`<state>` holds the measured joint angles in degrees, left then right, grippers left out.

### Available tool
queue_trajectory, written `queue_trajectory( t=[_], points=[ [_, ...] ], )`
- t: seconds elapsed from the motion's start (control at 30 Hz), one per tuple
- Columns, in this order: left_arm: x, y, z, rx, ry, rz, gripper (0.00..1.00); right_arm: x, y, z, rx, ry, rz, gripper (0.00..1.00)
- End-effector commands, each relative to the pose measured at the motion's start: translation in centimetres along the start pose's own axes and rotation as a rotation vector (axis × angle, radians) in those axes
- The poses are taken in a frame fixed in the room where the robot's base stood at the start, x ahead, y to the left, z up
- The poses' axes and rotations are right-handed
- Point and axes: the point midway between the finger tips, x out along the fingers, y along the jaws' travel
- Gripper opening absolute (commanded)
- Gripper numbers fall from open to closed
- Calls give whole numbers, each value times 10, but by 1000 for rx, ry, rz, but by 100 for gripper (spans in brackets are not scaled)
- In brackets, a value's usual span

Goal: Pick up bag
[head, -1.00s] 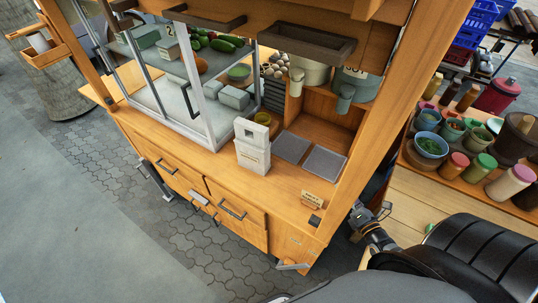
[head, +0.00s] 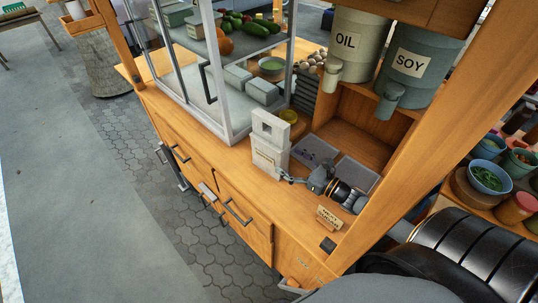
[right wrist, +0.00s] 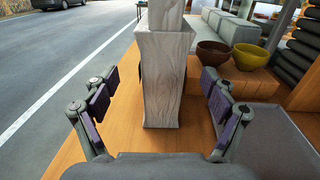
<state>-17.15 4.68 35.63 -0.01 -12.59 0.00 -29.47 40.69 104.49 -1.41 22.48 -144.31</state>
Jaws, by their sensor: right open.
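The bag (head: 269,150) is pale, upright and box-like, with an opening near its top. It stands on the wooden counter beside the glass case. My right gripper (head: 287,178) is close at its right side, reaching low over the counter. In the right wrist view the bag (right wrist: 166,85) stands straight ahead between the two spread, purple-padded fingers of the right gripper (right wrist: 160,78). There is a visible gap on each side, and its top is cut off. My left gripper is not in view.
The glass case (head: 222,90) stands left of the bag. A small sign (head: 328,218) stands near the counter's front. Brown (right wrist: 213,53) and yellow (right wrist: 250,56) bowls sit behind right.

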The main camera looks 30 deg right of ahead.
Motion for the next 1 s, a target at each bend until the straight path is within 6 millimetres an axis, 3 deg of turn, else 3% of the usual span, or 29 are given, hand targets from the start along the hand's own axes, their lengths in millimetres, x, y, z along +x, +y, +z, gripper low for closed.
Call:
queue_trajectory(
  t=[0.03, 0.1, 0.4, 0.57, 0.83, 1.0],
  points=[
    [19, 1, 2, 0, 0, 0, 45, 11, -1, -8, -3, -8, -3, 85],
    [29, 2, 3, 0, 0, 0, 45, 22, 0, -9, -1, -5, 2, 85],
    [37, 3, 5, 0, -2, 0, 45, 36, -1, -2, 3, -2, -2, 85],
    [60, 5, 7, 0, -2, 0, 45, 50, -2, -7, -1, -6, -2, 85],
    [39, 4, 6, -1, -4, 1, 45, 73, -6, 7, 6, -9, -8, 85],
    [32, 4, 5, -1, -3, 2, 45, 85, -5, 2, 5, -4, -5, 85]
  ],
)
